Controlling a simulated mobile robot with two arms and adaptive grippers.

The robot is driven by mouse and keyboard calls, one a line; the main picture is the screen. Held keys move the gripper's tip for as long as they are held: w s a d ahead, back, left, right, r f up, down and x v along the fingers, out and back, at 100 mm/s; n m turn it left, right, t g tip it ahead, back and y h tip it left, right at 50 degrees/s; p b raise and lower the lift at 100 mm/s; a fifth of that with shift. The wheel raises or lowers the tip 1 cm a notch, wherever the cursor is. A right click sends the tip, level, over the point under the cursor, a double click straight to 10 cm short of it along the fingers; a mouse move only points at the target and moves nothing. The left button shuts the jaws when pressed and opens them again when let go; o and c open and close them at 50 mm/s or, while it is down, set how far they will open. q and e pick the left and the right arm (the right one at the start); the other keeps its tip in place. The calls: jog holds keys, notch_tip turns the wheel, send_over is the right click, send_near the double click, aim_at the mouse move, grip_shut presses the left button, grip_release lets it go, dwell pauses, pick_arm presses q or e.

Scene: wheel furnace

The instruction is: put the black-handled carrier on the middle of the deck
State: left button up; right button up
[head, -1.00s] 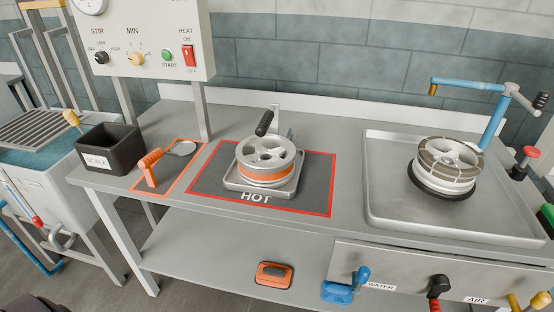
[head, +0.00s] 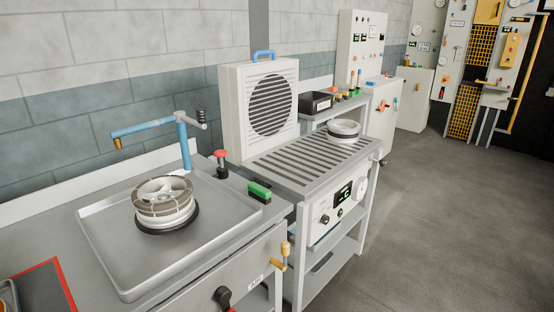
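The slatted grey deck (head: 300,165) stands right of centre in the head view, in front of a boxy white fan unit. A white wheel (head: 343,131) rests toward its far right end; the middle slats are bare. At the lower left edge, a sliver of a metal tray-like thing (head: 8,297) shows beside the red-edged dark mat; it is probably the black-handled carrier, but its handle and the rest are out of frame. Neither of my grippers is in view.
A shallow metal tray (head: 105,245) holds another wheel (head: 165,204) under a blue swing arm (head: 183,140). A red-topped knob (head: 221,163) and a green-topped block (head: 260,193) stand between tray and deck. The floor (head: 440,210) at right is clear.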

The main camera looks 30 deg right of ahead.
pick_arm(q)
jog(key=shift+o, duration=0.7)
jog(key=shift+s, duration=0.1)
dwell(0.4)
